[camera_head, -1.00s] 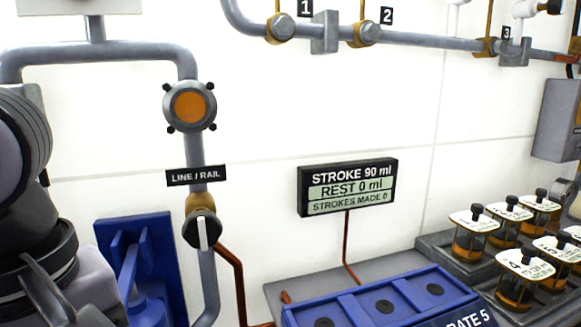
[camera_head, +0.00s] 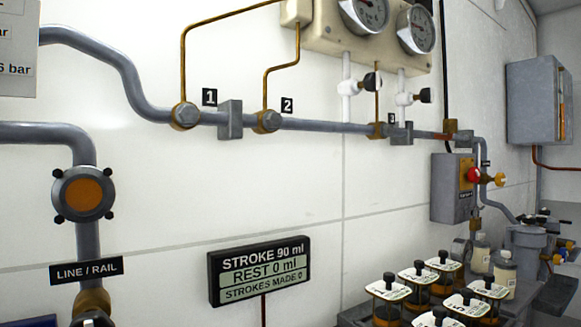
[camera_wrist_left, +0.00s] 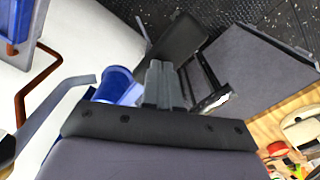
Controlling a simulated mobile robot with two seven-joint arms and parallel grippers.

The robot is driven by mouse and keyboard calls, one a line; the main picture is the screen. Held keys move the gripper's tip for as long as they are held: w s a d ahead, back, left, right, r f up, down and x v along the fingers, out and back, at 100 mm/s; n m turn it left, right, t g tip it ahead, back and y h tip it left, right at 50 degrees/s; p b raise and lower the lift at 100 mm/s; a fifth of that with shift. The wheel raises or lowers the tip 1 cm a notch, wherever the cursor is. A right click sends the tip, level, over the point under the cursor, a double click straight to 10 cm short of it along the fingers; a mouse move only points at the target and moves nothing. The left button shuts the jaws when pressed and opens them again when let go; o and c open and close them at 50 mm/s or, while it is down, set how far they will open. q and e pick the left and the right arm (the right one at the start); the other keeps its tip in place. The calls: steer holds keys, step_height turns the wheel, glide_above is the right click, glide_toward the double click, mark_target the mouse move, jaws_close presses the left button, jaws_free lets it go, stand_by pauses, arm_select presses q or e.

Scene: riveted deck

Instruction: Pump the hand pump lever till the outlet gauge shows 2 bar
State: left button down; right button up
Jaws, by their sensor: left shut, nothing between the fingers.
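A black display (camera_head: 260,270) reads STROKE 90 ml, REST 0 ml, STROKES MADE 0. I cannot pick out the pump lever in the head view. In the left wrist view my left gripper (camera_wrist_left: 163,80) is shut and empty. A blue cylindrical part (camera_wrist_left: 118,84) lies just left of its fingers; I cannot tell whether it belongs to the pump. My right gripper is out of view.
A grey pipe (camera_head: 330,126) with numbered fittings crosses the wall. A round fitting with an orange face (camera_head: 84,194) sits above the LINE / RAIL label (camera_head: 86,270). Several labelled jars (camera_head: 445,262) stand lower right. A grey box with a red knob (camera_head: 452,187) hangs behind them.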

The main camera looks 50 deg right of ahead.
arm_select(q)
step_height(320, 180, up, 8)
steer(key=p, duration=0.5)
steer(key=shift+r+p, duration=0.15)
steer(key=shift+p, duration=0.15)
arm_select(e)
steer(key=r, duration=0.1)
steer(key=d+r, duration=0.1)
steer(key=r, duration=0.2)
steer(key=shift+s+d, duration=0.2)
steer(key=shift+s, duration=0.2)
arm_select(q)
steer(key=shift+w, duration=0.1)
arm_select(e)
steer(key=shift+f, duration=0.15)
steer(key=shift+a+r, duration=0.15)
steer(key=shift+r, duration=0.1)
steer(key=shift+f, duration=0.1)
